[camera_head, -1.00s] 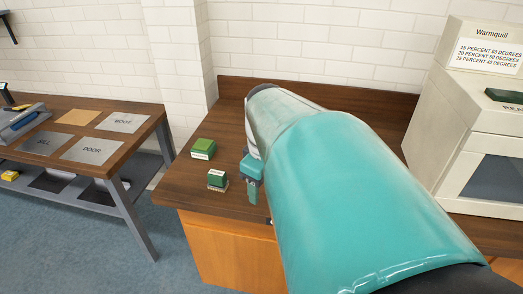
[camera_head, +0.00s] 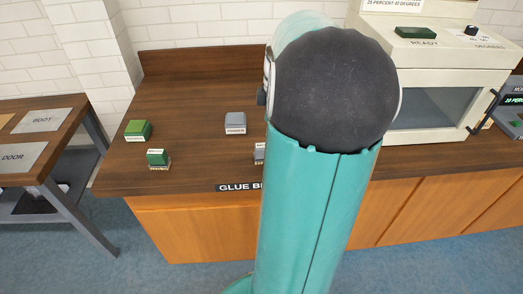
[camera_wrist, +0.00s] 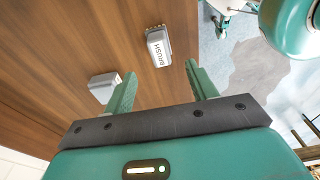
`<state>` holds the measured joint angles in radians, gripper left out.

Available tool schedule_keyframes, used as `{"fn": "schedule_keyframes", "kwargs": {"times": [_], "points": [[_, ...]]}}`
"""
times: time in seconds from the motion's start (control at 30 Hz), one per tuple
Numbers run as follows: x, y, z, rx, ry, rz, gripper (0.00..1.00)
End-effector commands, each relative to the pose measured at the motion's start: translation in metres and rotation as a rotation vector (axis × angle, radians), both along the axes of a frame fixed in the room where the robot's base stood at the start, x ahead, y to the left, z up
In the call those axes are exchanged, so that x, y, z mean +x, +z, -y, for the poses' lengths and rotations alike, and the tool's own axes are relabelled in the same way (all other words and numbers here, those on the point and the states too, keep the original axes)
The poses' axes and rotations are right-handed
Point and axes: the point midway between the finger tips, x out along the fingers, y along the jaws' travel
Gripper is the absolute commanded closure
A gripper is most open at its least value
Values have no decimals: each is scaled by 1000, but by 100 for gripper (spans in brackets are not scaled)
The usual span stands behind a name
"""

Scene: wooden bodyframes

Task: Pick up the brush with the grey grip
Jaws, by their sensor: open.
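The brush with the grey grip (camera_wrist: 158,47) lies on the brown wooden top in the wrist view, its label reading BRUSH. It is beyond my fingertips, roughly in line with the gap between them. In the head view a grey piece (camera_head: 259,152), mostly hidden by my arm, appears to be this brush. My gripper (camera_wrist: 158,84) is open and empty in the wrist view; my arm hides it in the head view. A grey block (camera_head: 235,122) with a small label sits farther back; a pale grey block (camera_wrist: 103,87) shows near the left finger.
A green block (camera_head: 138,130) and a green-gripped brush (camera_head: 158,158) stand on the counter's left part. A cream oven-like machine (camera_head: 428,90) stands at the right. A side table (camera_head: 70,125) with labelled plates is at the left. The counter's back left is clear.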

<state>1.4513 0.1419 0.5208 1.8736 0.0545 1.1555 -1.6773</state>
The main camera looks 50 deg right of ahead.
Motion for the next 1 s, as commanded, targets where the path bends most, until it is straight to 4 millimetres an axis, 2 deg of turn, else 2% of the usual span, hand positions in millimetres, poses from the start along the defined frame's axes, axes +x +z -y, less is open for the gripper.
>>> {"fn": "schedule_keyframes", "kwargs": {"times": [0.1,0.2,0.43,0.7,1.0], "points": [[3,-25,-3,5,1,-2,43],[6,-40,-4,3,1,0,43],[9,-58,-6,2,0,-1,43],[13,-96,-10,3,0,0,43],[14,-101,-10,-1,0,1,43]]}}
